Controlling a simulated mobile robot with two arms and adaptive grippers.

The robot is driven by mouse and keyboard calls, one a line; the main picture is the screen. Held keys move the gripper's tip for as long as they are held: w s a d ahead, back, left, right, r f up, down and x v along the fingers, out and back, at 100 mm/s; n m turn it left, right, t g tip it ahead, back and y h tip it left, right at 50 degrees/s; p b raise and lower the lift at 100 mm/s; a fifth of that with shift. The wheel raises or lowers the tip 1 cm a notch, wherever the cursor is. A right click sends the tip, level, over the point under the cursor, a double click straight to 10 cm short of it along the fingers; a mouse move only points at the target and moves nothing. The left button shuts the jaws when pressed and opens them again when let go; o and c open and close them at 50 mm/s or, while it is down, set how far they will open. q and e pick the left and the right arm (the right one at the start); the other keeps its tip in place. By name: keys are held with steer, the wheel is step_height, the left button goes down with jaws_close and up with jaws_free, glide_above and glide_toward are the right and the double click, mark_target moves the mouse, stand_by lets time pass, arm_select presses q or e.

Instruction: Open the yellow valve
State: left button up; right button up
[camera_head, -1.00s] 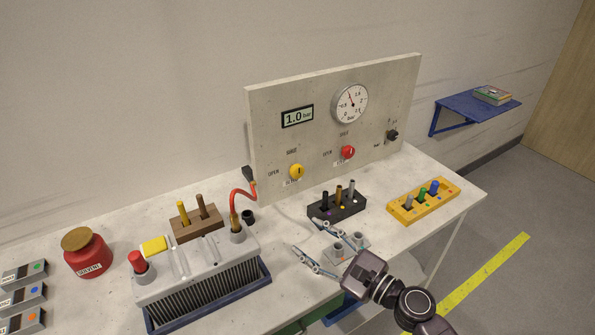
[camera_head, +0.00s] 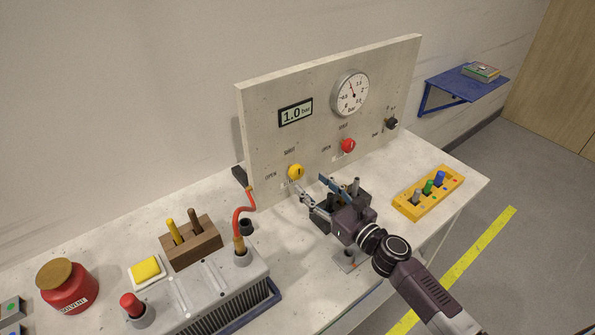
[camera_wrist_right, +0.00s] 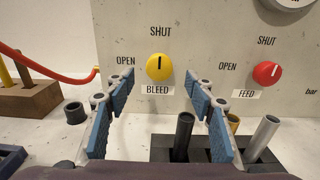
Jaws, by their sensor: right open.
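The yellow valve (camera_head: 295,172) is a round knob low on the upright grey panel, with OPEN to its left and SHUT above it. In the right wrist view the yellow valve (camera_wrist_right: 159,67) has the label BLEED below it, and its dark pointer line stands upright, toward SHUT. My right gripper (camera_head: 316,188) is open and empty, in front of the panel and near the valve. In the right wrist view my right gripper's blue-padded fingers (camera_wrist_right: 160,95) stand apart, with the valve seen between and beyond them, apart from it. My left gripper is not in view.
A red valve (camera_head: 347,146) marked FEED sits right of the yellow one. A black block with pegs (camera_wrist_right: 190,148) stands below my right gripper. A red hose (camera_head: 240,218) rises at the left. A yellow peg block (camera_head: 405,205) stands at the right.

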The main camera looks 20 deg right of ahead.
mark_target(299, 173)
steer(key=x, duration=0.5)
steer(key=shift+p, duration=0.3)
steer(key=shift+w+a, duration=0.15)
steer(key=shift+w, duration=0.2)
steer(key=shift+w+a, duration=0.1)
steer(key=shift+w, duration=0.1)
steer(key=c, duration=0.4)
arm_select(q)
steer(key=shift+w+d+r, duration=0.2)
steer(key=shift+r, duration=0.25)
arm_select(e)
steer(key=c, duration=0.8)
